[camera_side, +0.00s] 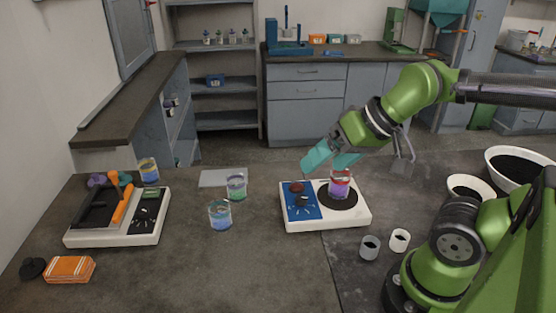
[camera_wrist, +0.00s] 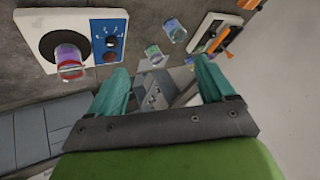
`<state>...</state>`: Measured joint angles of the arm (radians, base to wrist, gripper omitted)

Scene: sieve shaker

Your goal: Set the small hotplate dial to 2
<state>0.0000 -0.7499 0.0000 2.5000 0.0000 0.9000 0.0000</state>
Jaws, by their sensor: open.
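The small hotplate (camera_side: 325,219), white with a round black plate and a blue panel (camera_side: 301,211), stands mid-table. Its black dial (camera_side: 302,201) sits on the panel by a dark red knob (camera_side: 296,187); the dial's setting is too small to read. A beaker with red and purple contents (camera_side: 339,185) stands on the plate. In the wrist view the hotplate (camera_wrist: 25,22) is at upper left, with the dial (camera_wrist: 110,41) and red knob (camera_wrist: 110,57) visible. My gripper (camera_side: 330,161) has teal fingers, open and empty, above and behind the hotplate, apart from the dial. It also shows in the wrist view (camera_wrist: 163,68).
Two beakers (camera_side: 236,187) (camera_side: 220,215) stand left of the hotplate. A larger white device (camera_side: 115,237) with an orange-handled item stands far left, near an orange block (camera_side: 70,269). Two small cups (camera_side: 399,240) (camera_side: 370,247) stand front right. The table's front middle is clear.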

